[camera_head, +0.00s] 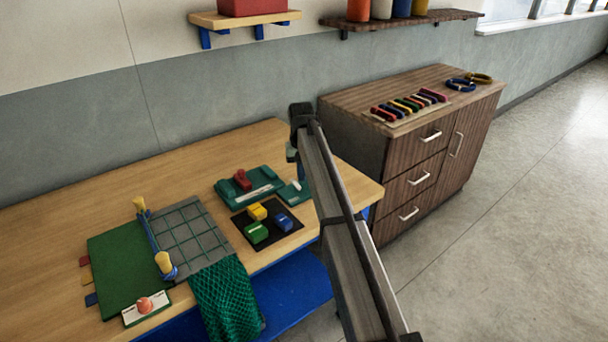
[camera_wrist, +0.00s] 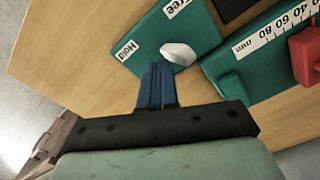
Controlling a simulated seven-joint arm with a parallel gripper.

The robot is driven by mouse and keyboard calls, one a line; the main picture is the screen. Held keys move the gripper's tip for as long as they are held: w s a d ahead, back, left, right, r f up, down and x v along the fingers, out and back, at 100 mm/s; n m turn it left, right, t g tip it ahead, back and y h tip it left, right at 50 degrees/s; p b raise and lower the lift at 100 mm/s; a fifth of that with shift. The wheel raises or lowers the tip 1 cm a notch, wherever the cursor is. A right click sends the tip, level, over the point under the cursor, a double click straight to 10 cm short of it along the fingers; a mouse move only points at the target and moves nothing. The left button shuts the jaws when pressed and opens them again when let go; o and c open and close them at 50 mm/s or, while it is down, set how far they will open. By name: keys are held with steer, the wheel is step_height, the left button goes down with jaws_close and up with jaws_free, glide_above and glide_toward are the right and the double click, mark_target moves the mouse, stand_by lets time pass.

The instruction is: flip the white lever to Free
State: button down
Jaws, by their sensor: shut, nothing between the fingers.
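The white lever (camera_wrist: 178,54) sits on a small teal base (camera_wrist: 195,32) in the wrist view. The base has a "Hold" label (camera_wrist: 125,50) at its left end and a "Free" label (camera_wrist: 176,6) at its top edge. I cannot tell which label the lever leans to. My gripper (camera_wrist: 157,72) has its blue fingers together, empty, just below and left of the lever in the picture; contact is unclear. In the head view the teal base (camera_head: 291,196) and the lever (camera_head: 296,185) show partly behind my arm. The fingertips are hidden there.
A teal gauge with a millimetre scale (camera_wrist: 268,35) and red slider (camera_wrist: 307,55) stands close right of the lever base. A black mat (camera_head: 281,234) holds yellow, blue and green blocks. A green net (camera_head: 226,298) hangs over the table's front edge. A wooden cabinet (camera_head: 355,140) stands beyond.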

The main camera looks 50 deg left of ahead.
step_height(320, 180, up, 7)
steer(key=w, duration=0.1)
steer(key=shift+f, duration=0.2)
stand_by(0.5)
steer(key=shift+w, duration=0.1)
stand_by(0.4)
